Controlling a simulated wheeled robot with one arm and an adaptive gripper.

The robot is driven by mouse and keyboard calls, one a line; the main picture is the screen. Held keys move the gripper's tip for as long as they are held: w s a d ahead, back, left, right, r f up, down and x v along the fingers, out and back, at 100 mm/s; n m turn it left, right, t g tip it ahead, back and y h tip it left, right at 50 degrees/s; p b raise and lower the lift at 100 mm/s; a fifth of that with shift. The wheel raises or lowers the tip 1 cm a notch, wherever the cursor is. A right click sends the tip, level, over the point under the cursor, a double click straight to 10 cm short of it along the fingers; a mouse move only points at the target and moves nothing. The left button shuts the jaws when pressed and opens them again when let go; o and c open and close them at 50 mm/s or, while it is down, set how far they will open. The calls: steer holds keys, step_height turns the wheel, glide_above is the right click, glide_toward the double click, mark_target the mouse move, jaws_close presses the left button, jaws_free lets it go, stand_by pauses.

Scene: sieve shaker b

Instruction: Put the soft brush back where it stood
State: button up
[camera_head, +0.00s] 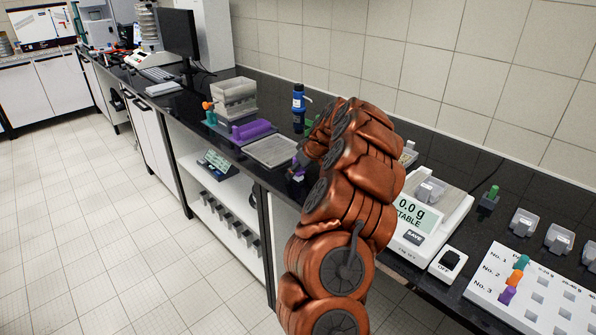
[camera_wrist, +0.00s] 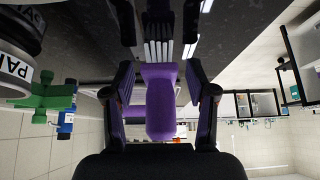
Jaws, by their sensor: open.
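The soft brush appears to be the purple piece (camera_wrist: 160,105) between my fingers in the wrist view, with pale strips like bristles (camera_wrist: 158,50) at its far end. My gripper (camera_wrist: 160,85) is open, with one finger on each side of the brush; I cannot tell whether either touches it. In the head view my arm hides most of the gripper (camera_head: 298,168); a small purple and white bit shows there, over the dark bench near its front edge. A purple block (camera_head: 250,130) lies behind the grey tray; whether it is a brush rest is unclear.
The shallow grey tray (camera_head: 271,151) lies left of my gripper. A blue bottle (camera_head: 298,108) stands behind it, and a grey box (camera_head: 234,97) further left. The balance (camera_head: 432,215), a switch box (camera_head: 447,263) and a numbered white board (camera_head: 535,290) are right of my arm.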

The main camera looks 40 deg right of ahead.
steer(key=shift+s+r, duration=0.1)
steer(key=shift+r, duration=0.15)
steer(key=b+v, duration=0.3)
steer(key=v, duration=0.9)
steer(key=w+a+r+n+y, duration=0.1)
steer(key=w+a+r+y, duration=0.1)
steer(key=a, duration=1.3)
steer(key=s+a+n+g, duration=0.1)
steer(key=s+a+g, duration=0.15)
steer(key=a, duration=0.65)
steer(key=s+a+n+g, duration=0.1)
steer(key=s+a, duration=0.3)
steer(key=a, duration=0.5)
steer(key=s+a+f+g, duration=0.3)
steer(key=s+a+f, duration=0.1)
steer(key=s+a, duration=0.75)
steer(key=s+f+m+g+h, duration=0.1)
steer(key=s+f, duration=0.3)
steer(key=s, duration=1.2)
steer(key=shift+d+f+m+g+h, duration=0.2)
steer(key=shift+d+m+g+h, duration=0.2)
steer(key=shift+m, duration=0.5)
